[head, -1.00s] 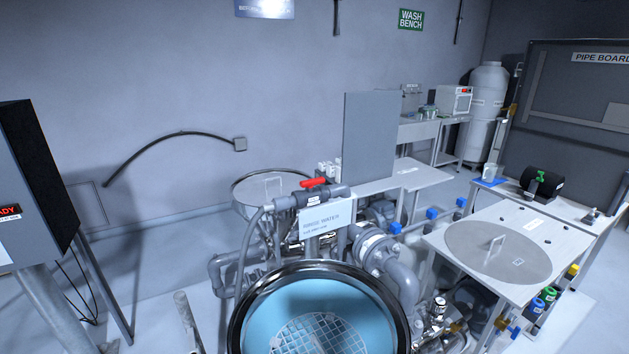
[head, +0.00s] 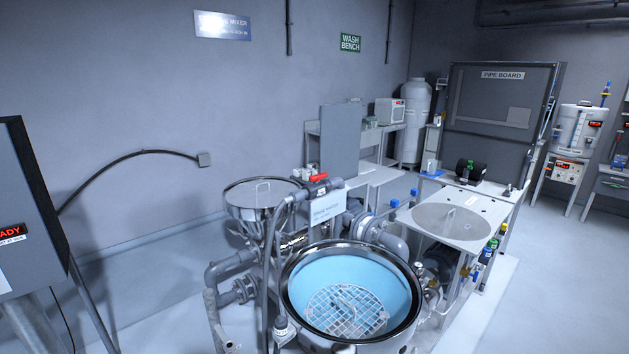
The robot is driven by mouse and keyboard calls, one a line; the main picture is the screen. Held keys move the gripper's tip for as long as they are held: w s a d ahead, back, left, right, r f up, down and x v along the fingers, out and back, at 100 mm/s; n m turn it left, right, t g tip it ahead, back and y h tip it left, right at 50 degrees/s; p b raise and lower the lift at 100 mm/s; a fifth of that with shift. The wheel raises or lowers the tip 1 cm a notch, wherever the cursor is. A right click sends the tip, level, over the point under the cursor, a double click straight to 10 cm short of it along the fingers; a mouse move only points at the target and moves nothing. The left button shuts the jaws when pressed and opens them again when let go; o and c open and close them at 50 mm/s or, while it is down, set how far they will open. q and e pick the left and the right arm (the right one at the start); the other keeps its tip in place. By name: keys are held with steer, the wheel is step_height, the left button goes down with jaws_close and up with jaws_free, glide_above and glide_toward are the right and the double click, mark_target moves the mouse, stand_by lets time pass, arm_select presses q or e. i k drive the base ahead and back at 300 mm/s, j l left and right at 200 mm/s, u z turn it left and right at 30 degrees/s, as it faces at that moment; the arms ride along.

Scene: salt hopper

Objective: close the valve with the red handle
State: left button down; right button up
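The red-handled valve (head: 319,178) sits at the top of a grey pipe, behind the blue-lined hopper and just above a white sign (head: 328,205). Its red lever appears to lie roughly along the pipe, but it is small here and its exact angle is hard to tell. Neither of my grippers shows in the head view.
The round hopper (head: 398,268) with a grate inside stands in front of the valve. A lidded funnel (head: 240,196) is at its left, and a grey upright panel (head: 341,140) is behind. A dark cabinet (head: 28,190) stands far left. Floor is open at the right.

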mark_target(316, 178)
steer(key=k+j+z, duration=0.2)
steer(key=j, duration=0.25)
steer(key=j+z, duration=0.15)
steer(key=j, duration=0.3)
steer(key=k+j+z, duration=0.2)
steer(key=j, duration=0.2)
steer(key=k+j+z, duration=0.2)
steer(key=j, duration=0.2)
steer(key=i+j+z, duration=0.2)
steer(key=j+z, duration=0.3)
steer(key=j, duration=1)
steer(key=j+z, duration=0.5)
steer(key=j, duration=0.95)
steer(key=i+j+z, duration=0.2)
steer(key=j, duration=0.35)
steer(key=i+j+z, duration=0.2)
steer(key=j, duration=0.35)
steer(key=j+z, duration=0.25)
steer(key=j, duration=0.3)
steer(key=i+j+z, duration=0.2)
steer(key=j, duration=0.45)
steer(key=k, duration=0.05)
